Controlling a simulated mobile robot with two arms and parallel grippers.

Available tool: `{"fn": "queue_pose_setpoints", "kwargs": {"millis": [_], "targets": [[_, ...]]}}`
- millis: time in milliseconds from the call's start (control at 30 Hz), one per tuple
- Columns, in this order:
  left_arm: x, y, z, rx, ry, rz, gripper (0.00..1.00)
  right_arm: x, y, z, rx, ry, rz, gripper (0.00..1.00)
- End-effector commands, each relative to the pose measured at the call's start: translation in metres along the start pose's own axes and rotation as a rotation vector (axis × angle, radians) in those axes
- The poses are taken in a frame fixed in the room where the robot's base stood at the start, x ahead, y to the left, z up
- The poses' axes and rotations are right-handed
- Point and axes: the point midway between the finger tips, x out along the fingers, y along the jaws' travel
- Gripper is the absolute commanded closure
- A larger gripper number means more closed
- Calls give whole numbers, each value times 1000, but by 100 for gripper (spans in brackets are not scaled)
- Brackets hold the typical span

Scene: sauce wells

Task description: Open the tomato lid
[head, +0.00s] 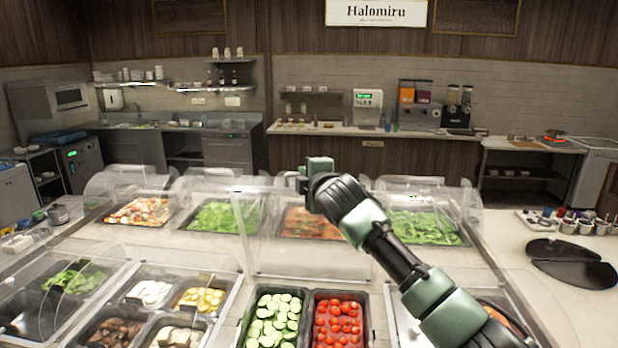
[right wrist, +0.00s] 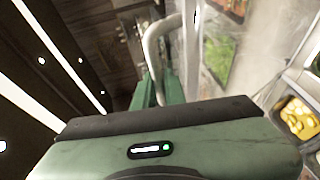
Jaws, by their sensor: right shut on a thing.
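Red tomatoes (head: 338,322) fill the front well right of the sliced cucumbers (head: 273,322). Nothing opaque covers them. A clear lid stands raised behind these wells; its transparent edges are hard to trace. My right gripper (head: 303,181) is high above and beyond the tomato well, at the lid's upper part. In the right wrist view the green fingers (right wrist: 157,92) are shut on a grey curved handle (right wrist: 155,45). The handle is mostly hidden by my gripper in the head view. My left gripper is not in view.
Clear covers arch over the back row of trays with greens (head: 222,216) and other food. More wells, with egg slices (head: 200,299) and mushrooms, lie to the left. Black round lids (head: 572,265) and small sauce pots (head: 568,226) lie on the counter at right.

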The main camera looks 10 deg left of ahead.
Motion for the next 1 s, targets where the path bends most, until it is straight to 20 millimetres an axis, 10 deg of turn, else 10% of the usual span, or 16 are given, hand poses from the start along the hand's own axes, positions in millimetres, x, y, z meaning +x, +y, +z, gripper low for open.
{"fn": "queue_pose_setpoints", "kwargs": {"millis": [433,500,1000], "targets": [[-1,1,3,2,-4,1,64,2,-4,2,8,-3,-17,100],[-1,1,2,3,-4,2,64,2,-4,2,8,-3,-17,79],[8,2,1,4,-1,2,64,-9,-4,2,6,0,-10,79]]}}
